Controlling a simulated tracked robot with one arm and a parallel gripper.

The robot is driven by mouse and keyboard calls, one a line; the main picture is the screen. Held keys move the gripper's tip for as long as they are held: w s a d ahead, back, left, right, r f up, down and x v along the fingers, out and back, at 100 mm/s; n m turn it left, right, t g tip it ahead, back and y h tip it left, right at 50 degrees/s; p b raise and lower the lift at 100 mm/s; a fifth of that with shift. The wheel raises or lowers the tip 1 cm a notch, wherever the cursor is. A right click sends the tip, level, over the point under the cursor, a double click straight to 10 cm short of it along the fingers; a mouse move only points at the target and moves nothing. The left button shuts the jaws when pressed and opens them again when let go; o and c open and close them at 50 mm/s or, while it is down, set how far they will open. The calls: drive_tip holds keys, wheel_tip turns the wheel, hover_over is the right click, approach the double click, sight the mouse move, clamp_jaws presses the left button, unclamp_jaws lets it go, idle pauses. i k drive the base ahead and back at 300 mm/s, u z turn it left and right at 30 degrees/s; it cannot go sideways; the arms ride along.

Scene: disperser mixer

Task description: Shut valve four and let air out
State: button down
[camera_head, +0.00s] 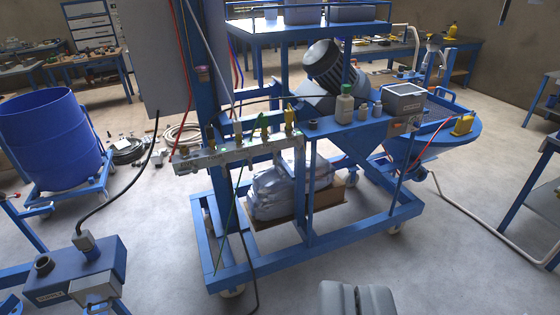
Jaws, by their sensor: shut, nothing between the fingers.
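A pale valve manifold (230,153) runs across the middle of a blue wheeled frame, left of the picture's centre. Several small valves stand along it, some with yellow or green handles; one yellow-handled valve (289,118) is at its right end. Their numbers are too small to read, so I cannot tell which is valve four or how it is turned.
The blue frame's low rail (310,247) and wheels stand between me and the wrapped bags (275,190). A blue drum (52,135) stands at left, a blue-grey box unit (75,278) at lower left.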

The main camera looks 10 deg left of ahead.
sight(222, 163)
drive_tip(key=z, duration=0.2)
drive_tip(key=i, duration=1.85)
drive_tip(key=u, duration=0.65)
